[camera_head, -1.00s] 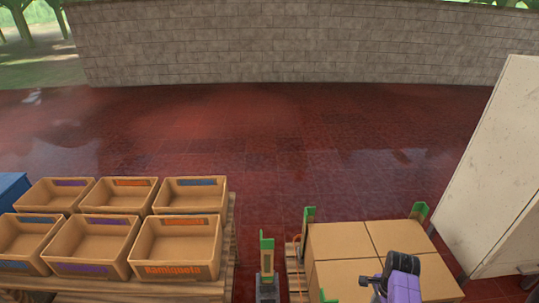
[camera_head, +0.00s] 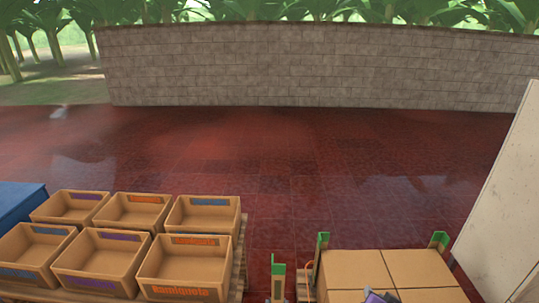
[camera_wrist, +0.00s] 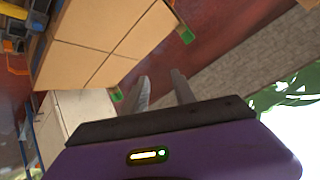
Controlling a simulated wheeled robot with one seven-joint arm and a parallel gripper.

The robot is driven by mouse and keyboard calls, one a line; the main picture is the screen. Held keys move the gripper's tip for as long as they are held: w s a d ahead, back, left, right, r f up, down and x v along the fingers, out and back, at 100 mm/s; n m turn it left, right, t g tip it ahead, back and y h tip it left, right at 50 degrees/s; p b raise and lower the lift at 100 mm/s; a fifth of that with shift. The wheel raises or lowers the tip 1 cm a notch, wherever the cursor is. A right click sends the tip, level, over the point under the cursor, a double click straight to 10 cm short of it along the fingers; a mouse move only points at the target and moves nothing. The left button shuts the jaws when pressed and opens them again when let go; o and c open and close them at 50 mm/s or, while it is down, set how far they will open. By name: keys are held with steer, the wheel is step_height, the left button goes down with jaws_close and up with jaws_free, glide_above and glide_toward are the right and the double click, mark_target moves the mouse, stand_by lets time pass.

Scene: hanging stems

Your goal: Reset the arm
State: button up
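My gripper (camera_wrist: 160,84) shows in the wrist view. Its two grey fingers stand apart with nothing between them. Past the fingers the wrist view shows the grey block wall and red floor, with cardboard boxes at the upper left. In the head view only a bit of my purple and dark arm (camera_head: 376,296) shows at the bottom edge, in front of the closed boxes (camera_head: 368,266). The fingers are not visible in the head view.
Several open, empty-looking cartons (camera_head: 190,270) stand on a wooden pallet at lower left, beside a blue box (camera_head: 18,204). Green-tipped posts (camera_head: 278,278) edge the closed boxes. A pale cabinet (camera_head: 505,225) stands at right. The red floor (camera_head: 270,165) is clear up to the wall (camera_head: 300,67).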

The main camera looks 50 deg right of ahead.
steer(key=w+a+r+n+t+y+b, duration=0.15)
steer(key=a+r+n+t, duration=0.4)
steer(key=a, duration=0.75)
steer(key=w+a+r+n+t+y+b, duration=0.1)
steer(key=w+a+r+n+t+b, duration=0.2)
steer(key=a+r+n, duration=0.65)
steer(key=s+a+f+n+y+b, duration=0.1)
steer(key=s+a+y, duration=0.2)
steer(key=a, duration=0.5)
steer(key=s+a+f+t+y+b, duration=0.1)
steer(key=s+a+y+b, duration=0.1)
steer(key=s+a, duration=0.4)
steer(key=shift+s+a+n+y, duration=0.2)
steer(key=shift+a+n+y, duration=0.2)
steer(key=shift+a+y, duration=0.65)
